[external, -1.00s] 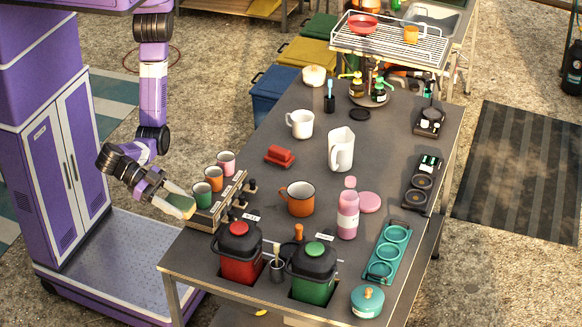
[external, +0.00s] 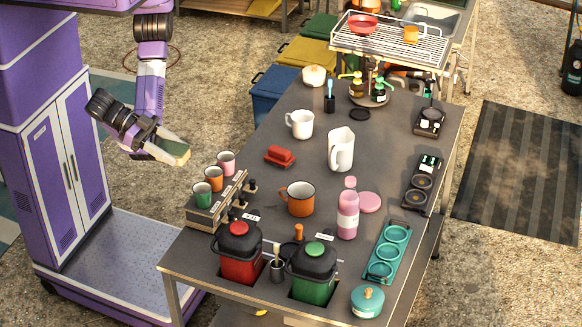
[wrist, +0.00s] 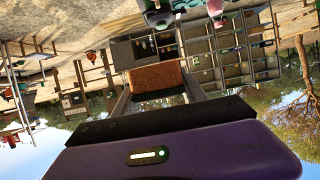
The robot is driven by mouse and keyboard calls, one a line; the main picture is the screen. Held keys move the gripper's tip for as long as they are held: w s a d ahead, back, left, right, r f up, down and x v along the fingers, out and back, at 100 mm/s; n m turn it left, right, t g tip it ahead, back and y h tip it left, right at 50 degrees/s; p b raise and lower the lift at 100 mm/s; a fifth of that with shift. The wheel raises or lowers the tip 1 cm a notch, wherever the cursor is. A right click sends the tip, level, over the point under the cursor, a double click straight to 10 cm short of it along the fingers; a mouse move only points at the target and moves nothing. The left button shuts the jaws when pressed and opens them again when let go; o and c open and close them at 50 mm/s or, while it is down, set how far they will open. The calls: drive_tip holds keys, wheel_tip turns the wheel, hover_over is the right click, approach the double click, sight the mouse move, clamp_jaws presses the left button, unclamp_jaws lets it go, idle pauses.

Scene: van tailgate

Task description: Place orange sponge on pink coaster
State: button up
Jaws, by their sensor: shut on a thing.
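My gripper (external: 172,150) is shut on the orange sponge and holds it in the air left of the table, above and behind the row of cups. In the wrist view the sponge (wrist: 156,76) is an orange-brown block with a dark underside between the two fingers. In the external view the sponge (external: 183,156) shows a green face and a tan edge. The round pink coaster (external: 371,202) lies flat on the table, right beside the pink bottle (external: 348,213), with nothing on it.
A cup rack (external: 205,215) stands at the table's left edge. A teal tray (external: 388,252) lies in front of the coaster.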

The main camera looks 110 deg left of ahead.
wheel_tip(320, 180, up, 3)
drive_tip(key=shift+r, duration=0.1)
drive_tip(key=w+a+f+b, duration=0.1)
drive_tip(key=w+a, duration=0.1)
drive_tip(key=w, duration=0.5)
drive_tip(key=w+a+f, duration=0.1)
drive_tip(key=w+a, duration=0.2)
drive_tip(key=w, duration=0.5)
drive_tip(key=r+b, duration=0.2)
drive_tip(key=b, duration=0.1)
hover_over(367, 200)
wheel_tip(367, 200, down, 39)
drive_tip(key=shift+r, duration=0.2)
drive_tip(key=shift+f, duration=0.1)
drive_tip(key=shift+f, duration=0.1)
drive_tip(key=o, duration=1.3)
